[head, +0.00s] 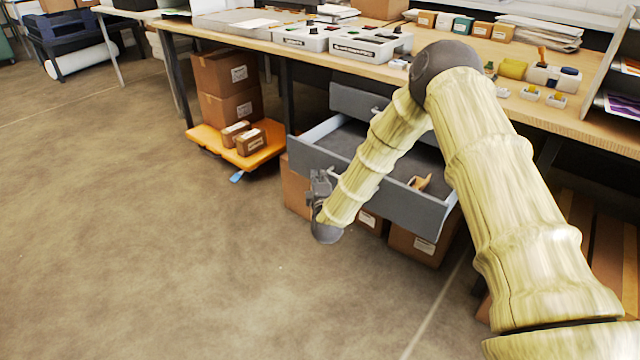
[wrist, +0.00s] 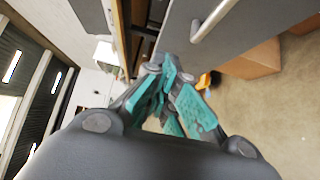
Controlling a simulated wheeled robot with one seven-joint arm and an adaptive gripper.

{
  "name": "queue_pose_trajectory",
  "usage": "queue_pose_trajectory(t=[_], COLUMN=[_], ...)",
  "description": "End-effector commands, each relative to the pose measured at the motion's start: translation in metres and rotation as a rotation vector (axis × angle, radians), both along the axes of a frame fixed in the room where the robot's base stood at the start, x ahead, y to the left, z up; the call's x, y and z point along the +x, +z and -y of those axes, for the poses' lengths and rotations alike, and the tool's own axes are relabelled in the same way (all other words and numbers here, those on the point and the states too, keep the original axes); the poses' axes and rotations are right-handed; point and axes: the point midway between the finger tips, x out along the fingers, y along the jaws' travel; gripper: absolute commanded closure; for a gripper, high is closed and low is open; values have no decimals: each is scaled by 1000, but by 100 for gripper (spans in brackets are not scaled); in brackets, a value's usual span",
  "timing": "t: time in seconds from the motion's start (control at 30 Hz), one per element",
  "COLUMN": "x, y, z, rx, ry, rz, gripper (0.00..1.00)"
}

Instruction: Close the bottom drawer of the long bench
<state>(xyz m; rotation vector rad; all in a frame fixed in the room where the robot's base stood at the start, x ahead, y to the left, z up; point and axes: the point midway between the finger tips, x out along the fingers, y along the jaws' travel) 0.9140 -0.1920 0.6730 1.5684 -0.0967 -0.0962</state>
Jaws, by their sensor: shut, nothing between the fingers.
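The long bench (head: 290,52) runs across the top of the head view. Its grey bottom drawer (head: 405,207) stands pulled out, showing its inner floor and a small tan object (head: 420,182) inside. In the wrist view the drawer's grey front (wrist: 240,38) and pale bar handle (wrist: 214,20) show at upper right. My gripper (head: 320,182) is in front of the left part of the drawer front; whether it touches cannot be told. In the wrist view its teal-padded fingers (wrist: 160,72) are together and empty. My arm hides part of the drawer.
Another grey drawer front (head: 350,101) is above the open one. Cardboard boxes (head: 424,246) stand under the drawer. An orange platform (head: 264,156) with boxes is left of it. The open floor (head: 150,220) at left is clear.

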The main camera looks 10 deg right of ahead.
Motion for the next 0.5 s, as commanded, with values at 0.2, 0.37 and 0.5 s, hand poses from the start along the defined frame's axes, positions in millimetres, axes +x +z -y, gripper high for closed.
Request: queue_pose_trajectory(t=[0.2, 0.37, 0.5], x=[36, 55, 64], y=[-1, 0, -1], z=[6, 16, 27], rx=[2, 3, 1], ry=[-3, -4, -2], rz=[0, 1, -1], gripper=[100, 100, 100])
